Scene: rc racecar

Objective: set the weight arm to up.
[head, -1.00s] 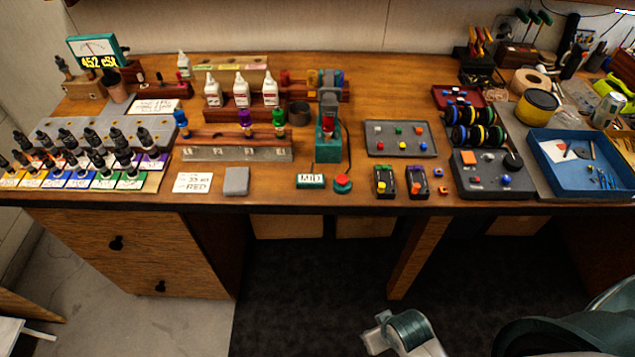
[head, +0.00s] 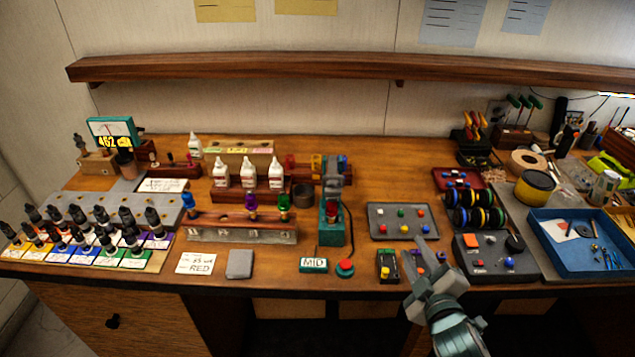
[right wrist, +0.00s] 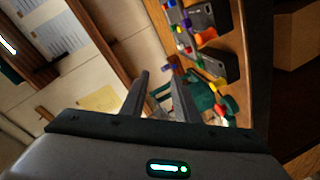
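A teal stand with a grey upper part (head: 333,222) stands near the middle of the bench; it looks like the device with the weight arm, but the arm itself is too small to make out. A small sign reading MID (head: 314,265) and a red button on a teal base (head: 345,267) sit in front of it. My right gripper (head: 425,252) is open and empty, above the bench's front edge, right of the stand and over the small black boxes. In the right wrist view its two fingers (right wrist: 160,78) are apart, with teal parts (right wrist: 203,98) beyond them. My left gripper is out of view.
A grey panel with coloured buttons (head: 402,221) lies behind my right gripper. A dark control box (head: 497,258) and a blue tray (head: 580,250) are to the right. Bottles and a wooden rack (head: 240,230) crowd the left. A shelf (head: 300,67) spans the wall above.

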